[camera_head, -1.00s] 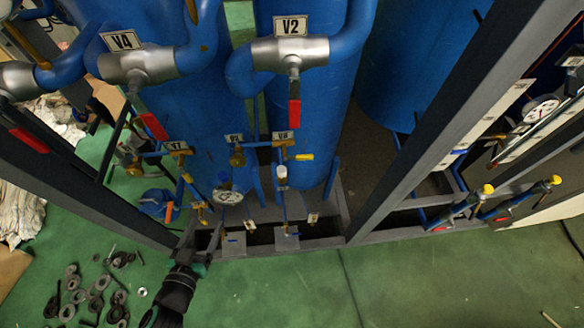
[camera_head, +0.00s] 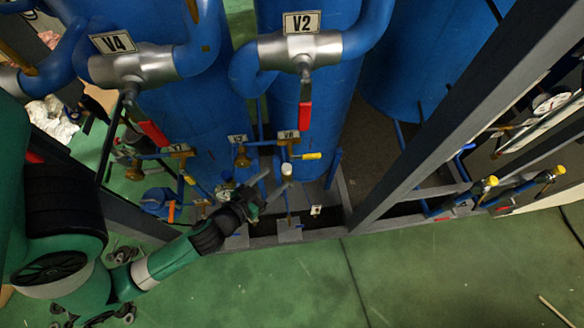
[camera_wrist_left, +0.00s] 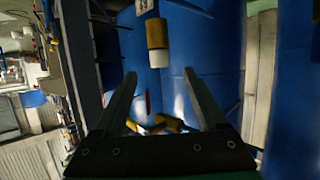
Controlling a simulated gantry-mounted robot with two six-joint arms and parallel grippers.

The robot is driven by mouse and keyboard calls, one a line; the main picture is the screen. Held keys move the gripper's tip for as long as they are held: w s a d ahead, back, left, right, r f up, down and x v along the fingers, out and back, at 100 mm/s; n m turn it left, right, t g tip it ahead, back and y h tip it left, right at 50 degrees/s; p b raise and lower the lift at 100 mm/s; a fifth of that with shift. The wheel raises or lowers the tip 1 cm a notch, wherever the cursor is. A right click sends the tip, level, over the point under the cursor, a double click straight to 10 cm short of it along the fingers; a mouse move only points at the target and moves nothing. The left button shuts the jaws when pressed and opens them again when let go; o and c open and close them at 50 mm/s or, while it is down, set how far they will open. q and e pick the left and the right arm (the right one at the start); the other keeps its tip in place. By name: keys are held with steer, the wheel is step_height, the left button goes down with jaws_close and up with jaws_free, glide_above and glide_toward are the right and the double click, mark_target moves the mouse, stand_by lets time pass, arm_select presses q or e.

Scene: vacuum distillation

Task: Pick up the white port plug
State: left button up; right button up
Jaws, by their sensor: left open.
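The white port plug (camera_head: 287,170) is a small pale cap on top of a thin vertical pipe below the V8 tag in the head view. In the left wrist view the white plug (camera_wrist_left: 159,58) sits on the end of a brass fitting (camera_wrist_left: 156,33), beyond and between the finger tips. My left gripper (camera_head: 268,184) is open and empty, just left of the plug in the head view. Its two fingers also show in the left wrist view (camera_wrist_left: 160,75), apart, with nothing between them close up. My right gripper is not in view.
Large blue tanks (camera_head: 305,100) stand behind the pipes. A grey frame post (camera_head: 440,120) slants at the right. The green floor (camera_head: 300,285) in front is open.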

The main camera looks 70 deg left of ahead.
mark_target(283, 171)
arm_select(q)
steer(key=p+x, duration=0.1)
steer(key=x, duration=0.9)
steer(key=shift+w+a, duration=0.1)
steer(key=shift+w, duration=0.05)
jaws_close()
